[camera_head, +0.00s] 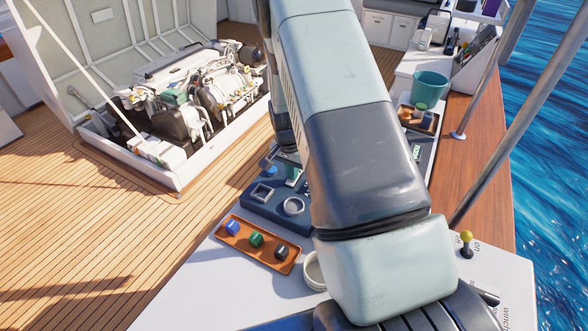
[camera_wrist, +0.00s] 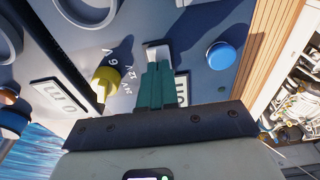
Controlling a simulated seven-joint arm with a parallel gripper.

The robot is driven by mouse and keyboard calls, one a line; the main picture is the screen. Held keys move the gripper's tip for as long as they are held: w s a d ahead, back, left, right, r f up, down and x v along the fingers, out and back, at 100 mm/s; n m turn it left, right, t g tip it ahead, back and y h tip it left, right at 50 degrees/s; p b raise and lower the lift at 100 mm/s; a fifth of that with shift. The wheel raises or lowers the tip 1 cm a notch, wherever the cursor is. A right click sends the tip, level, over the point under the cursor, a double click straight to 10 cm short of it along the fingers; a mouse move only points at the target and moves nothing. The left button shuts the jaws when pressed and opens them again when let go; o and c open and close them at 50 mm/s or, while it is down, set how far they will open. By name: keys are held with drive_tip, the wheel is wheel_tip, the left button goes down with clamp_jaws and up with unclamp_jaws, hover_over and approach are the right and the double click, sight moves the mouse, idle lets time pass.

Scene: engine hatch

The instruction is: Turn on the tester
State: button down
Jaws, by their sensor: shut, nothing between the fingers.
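The tester is a dark blue-grey panel (camera_head: 247,207) beside my arm in the head view, partly hidden by it. In the wrist view, its face (camera_wrist: 190,30) carries a yellow knob (camera_wrist: 104,84) with voltage markings around it, two displays reading like zeros, and a round blue button (camera_wrist: 221,55). A small pale switch-like part (camera_wrist: 157,50) lies right at my gripper's tips. My gripper (camera_wrist: 156,66) is shut and empty, between the knob and the blue button. I cannot tell whether it touches the pale part.
An orange tray (camera_head: 231,242) with blue, green and dark pieces lies in front of the tester. A white round cup (camera_head: 314,271) stands near my arm. A yellow-topped lever (camera_head: 466,243) stands at right. A teal bucket (camera_head: 430,88) stands further back. The open engine hatch (camera_head: 150,182) is at left.

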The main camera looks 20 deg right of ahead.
drive_tip(key=shift+r, duration=0.1)
wheel_tip(320, 180, up, 14)
drive_tip(key=s+a, duration=0.1)
drive_tip(key=shift+s+a, duration=0.3)
idle(0.4)
drive_tip(key=shift+w+d+f, duration=0.2)
drive_tip(key=shift+w+d, duration=0.3)
drive_tip(key=f, duration=0.4)
drive_tip(key=w+d+f, duration=0.1)
drive_tip(key=f, duration=0.9)
drive_tip(key=shift+w+d, duration=0.25)
drive_tip(key=shift+d, duration=0.05)
drive_tip(key=shift+r, duration=0.1)
